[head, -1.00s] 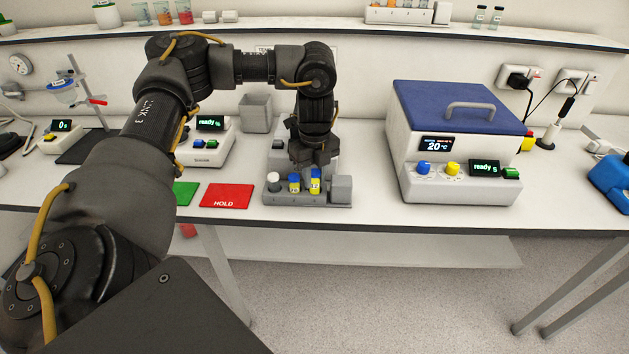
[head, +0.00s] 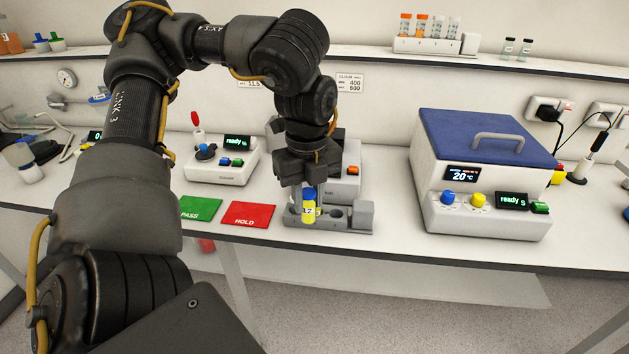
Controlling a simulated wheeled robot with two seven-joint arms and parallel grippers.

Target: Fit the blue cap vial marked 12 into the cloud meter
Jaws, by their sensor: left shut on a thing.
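My left gripper (head: 308,184) points down over the grey vial rack (head: 358,224) and is shut on a blue cap vial (head: 309,209). The vial has a yellow body, and its label seems to read 12. It is close to upright, in front of the rack's left part, and hides the places behind it. A hole shows empty in the rack to its right. A white instrument with a "ready %" display (head: 237,142) stands to the left. Another white instrument (head: 352,172) is partly hidden behind my gripper. I cannot tell which is the cloud meter. My right gripper is not in view.
The green PASS mat (head: 200,208) and red HOLD mat (head: 247,215) lie left of the rack. A blue-lidded white box (head: 485,150) showing 20 °C stands to the right. The table's front edge runs close before the rack.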

